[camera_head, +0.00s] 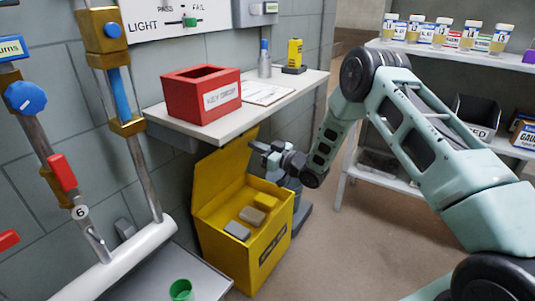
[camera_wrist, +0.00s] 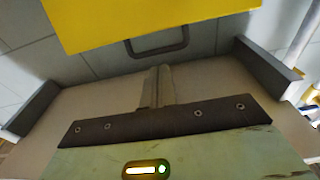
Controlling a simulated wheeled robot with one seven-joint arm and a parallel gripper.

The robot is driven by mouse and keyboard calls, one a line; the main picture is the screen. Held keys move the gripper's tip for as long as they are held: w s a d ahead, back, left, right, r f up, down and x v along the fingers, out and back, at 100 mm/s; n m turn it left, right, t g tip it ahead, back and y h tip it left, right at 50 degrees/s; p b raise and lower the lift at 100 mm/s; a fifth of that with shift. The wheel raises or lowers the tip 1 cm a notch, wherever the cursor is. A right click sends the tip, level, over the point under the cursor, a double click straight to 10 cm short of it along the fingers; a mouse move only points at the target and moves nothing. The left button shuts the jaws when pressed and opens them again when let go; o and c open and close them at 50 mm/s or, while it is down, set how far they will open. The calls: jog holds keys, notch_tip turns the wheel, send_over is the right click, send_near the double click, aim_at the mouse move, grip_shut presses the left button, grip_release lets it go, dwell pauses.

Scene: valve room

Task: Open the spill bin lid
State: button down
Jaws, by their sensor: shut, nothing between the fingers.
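The yellow spill bin (camera_head: 272,252) stands on the floor under the wall shelf. Its lid (camera_head: 222,177) is raised, standing up at the back of the bin, so the inside shows. In the wrist view a yellow panel, likely the lid (camera_wrist: 140,22), crosses the top, with a dark loop handle (camera_wrist: 158,42) at its lower edge. My gripper (camera_head: 262,152) is above the bin's back right, near the lid's right part; whether it touches the lid I cannot tell. In the wrist view my gripper's fingers (camera_wrist: 157,82) are together and empty, apart from the handle.
Several grey and yellow blocks (camera_head: 252,215) lie in the bin. Above it, the wall shelf (camera_head: 240,118) holds a red box (camera_head: 202,95). Pipes (camera_head: 140,175) stand left, with a green cup (camera_head: 181,290) below. A rack with jars (camera_head: 440,50) stands right.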

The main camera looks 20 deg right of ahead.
jog(key=b+x, duration=0.1)
jog(key=x, duration=0.5)
jog(key=shift+w+a, duration=0.1)
jog(key=shift+w, duration=0.05)
jog(key=shift+g+h, duration=0.3)
jog(key=shift+g, duration=0.2)
jog(key=w+a, duration=0.1)
jog(key=w+a+r, duration=0.1)
jog(key=w, duration=0.1)
jog(key=w+a+r+p, duration=0.1)
jog(key=w, duration=0.1)
jog(key=shift+w+a+r, duration=0.1)
jog(key=shift+a+r, duration=0.05)
jog(key=shift+a, duration=0.2)
